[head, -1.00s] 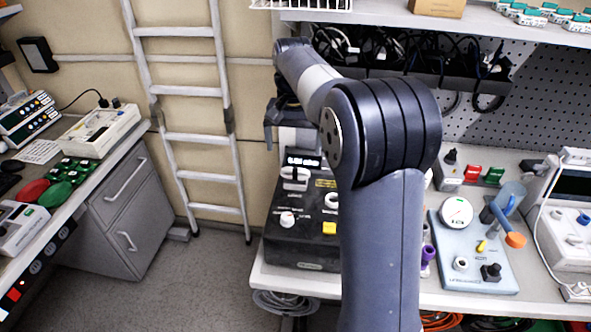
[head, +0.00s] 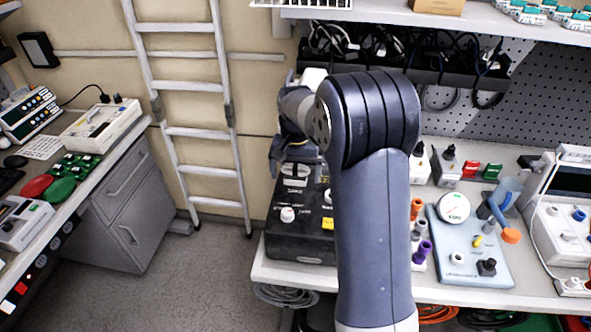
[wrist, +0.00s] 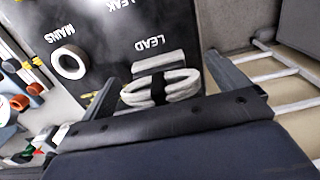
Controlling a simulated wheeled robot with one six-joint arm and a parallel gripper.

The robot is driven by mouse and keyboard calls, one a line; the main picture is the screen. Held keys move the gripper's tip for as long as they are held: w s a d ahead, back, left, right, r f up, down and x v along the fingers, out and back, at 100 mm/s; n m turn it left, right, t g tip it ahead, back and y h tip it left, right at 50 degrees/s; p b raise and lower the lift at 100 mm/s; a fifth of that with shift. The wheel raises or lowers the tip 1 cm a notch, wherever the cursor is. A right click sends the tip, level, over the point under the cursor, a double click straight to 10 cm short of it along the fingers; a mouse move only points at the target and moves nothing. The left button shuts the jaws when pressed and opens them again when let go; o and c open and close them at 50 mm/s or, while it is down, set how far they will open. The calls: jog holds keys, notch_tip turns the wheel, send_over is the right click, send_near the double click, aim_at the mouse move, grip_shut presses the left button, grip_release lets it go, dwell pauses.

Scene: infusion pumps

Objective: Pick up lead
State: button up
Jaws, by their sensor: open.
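The lead is a coil of pale cable (wrist: 160,92) tied with a dark band, seen upside down in the wrist view beside the printed word LEAD on a black panel. That panel is the top of the black tester box (head: 292,240). In the head view the coil (head: 294,170) shows only partly below my gripper (head: 291,156). In the wrist view my gripper (wrist: 161,70) is open, with one finger on each side of the coil. The near part of the coil meets the gripper's dark edge in the picture. I cannot tell whether the fingers touch it.
A white ring (wrist: 69,62) marked MAINS lies on the same panel. A ladder (head: 190,130) leans on the wall left of the bench. A blue-grey device with a gauge (head: 468,240) and bottles stand to the right. A shelf (head: 450,20) overhangs the back.

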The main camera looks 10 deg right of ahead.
jog(key=c, duration=1.2)
jog(key=shift+o, duration=0.2)
jog(key=shift+r, duration=0.1)
